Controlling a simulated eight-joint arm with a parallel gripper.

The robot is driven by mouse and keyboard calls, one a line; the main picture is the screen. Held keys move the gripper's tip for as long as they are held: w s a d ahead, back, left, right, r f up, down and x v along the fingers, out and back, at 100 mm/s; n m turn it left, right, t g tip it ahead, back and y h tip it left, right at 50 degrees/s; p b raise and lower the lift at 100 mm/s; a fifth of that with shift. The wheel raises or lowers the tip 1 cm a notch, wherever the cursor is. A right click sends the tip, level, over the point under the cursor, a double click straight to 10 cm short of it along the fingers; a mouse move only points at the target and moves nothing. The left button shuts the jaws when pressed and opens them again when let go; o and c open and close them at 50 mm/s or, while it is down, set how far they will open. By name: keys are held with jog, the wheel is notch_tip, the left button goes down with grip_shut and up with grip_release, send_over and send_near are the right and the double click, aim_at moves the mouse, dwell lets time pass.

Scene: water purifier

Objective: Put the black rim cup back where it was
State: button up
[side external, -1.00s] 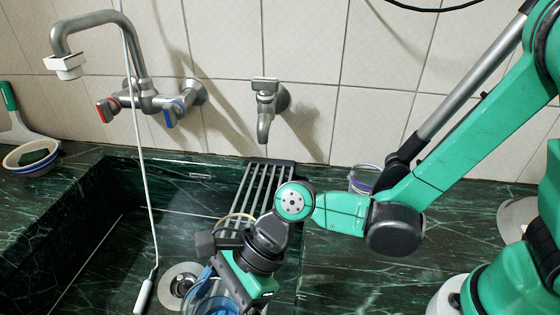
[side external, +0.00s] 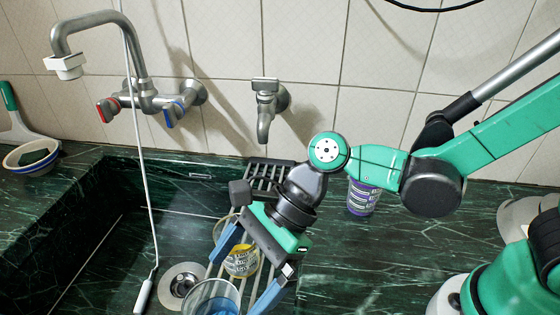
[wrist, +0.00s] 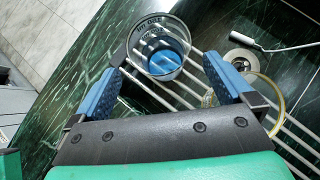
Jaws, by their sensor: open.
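A clear cup with a dark rim, dark lettering and a blue bottom, which looks like the black rim cup (wrist: 165,60), stands on the metal rack just beyond my fingertips in the wrist view. In the side view it is the blue-tinted cup (side external: 212,299), cut off by the bottom edge. My gripper (side external: 236,284) is open and empty, its blue fingers spread wide on the cup's near side; the wrist view also shows both fingers (wrist: 163,66). The cup appears clear of the fingers.
A yellow-rimmed cup (side external: 242,258) stands on the rack (side external: 268,177), partly behind my gripper and close to a finger. A purple-labelled cup (side external: 362,198) is on the counter at right. A faucet (side external: 265,108) is above the rack. A drain (side external: 182,281) lies left.

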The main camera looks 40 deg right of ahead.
jog(key=w+d+r+n+t+h, duration=0.2)
jog(key=d+n+t+h, duration=0.1)
jog(key=d+n, duration=0.6)
jog(key=w+d+r+n+t+h, duration=0.1)
jog(key=d+n+t+h, duration=0.3)
jog(key=d+n, duration=0.5)
jog(key=d+r+h, duration=0.1)
jog(key=d+h, duration=0.1)
jog(key=d, duration=0.3)
jog(key=shift+w+d+r, duration=0.2)
jog(key=shift+w+r, duration=0.05)
jog(key=shift+w, duration=0.15)
